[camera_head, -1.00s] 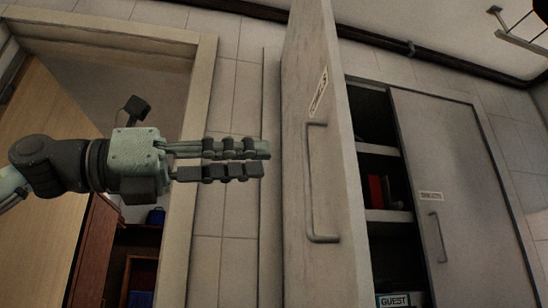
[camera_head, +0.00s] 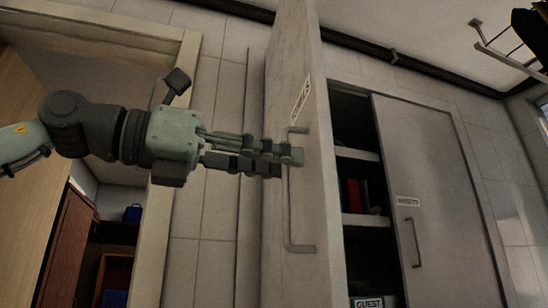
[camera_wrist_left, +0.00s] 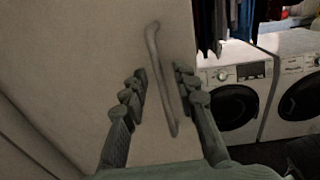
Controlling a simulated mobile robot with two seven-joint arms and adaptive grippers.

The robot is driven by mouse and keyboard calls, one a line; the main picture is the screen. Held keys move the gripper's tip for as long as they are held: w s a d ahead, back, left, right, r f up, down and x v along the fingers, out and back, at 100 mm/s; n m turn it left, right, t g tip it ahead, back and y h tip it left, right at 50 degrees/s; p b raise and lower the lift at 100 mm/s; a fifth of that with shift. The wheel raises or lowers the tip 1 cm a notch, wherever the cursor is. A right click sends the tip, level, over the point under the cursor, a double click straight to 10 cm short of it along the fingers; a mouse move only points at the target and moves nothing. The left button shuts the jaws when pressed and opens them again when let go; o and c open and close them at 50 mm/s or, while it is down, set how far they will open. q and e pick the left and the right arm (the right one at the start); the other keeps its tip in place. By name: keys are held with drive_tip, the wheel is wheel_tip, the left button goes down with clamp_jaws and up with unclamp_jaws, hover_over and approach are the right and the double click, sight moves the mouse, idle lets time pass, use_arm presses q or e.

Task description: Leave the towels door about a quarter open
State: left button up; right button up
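A pale cabinet door (camera_head: 283,80) stands swung out, wide open; its label (camera_head: 300,101) is too blurred to read surely. It has a long bar handle (camera_head: 291,215). My left gripper (camera_head: 290,162) is at this handle, with its fingers over the handle's upper part. In the left wrist view, the spread fingers (camera_wrist_left: 161,76) lie on either side of the handle (camera_wrist_left: 153,45), with a gap to it; whether they touch it cannot be told. The door face (camera_wrist_left: 80,60) fills the left of that view. My right gripper is not in view.
A closed second cabinet door (camera_head: 440,190) with its own handle stands right of the open shelves (camera_head: 365,220), which hold books and a "GUEST" box (camera_head: 370,302). A door frame (camera_head: 170,200) is at left. Washing machines (camera_wrist_left: 235,98) and hanging clothes (camera_wrist_left: 208,25) show in the wrist view.

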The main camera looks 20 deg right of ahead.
use_arm(q)
clamp_jaws()
drive_tip(key=shift+d, duration=0.1)
idle(0.5)
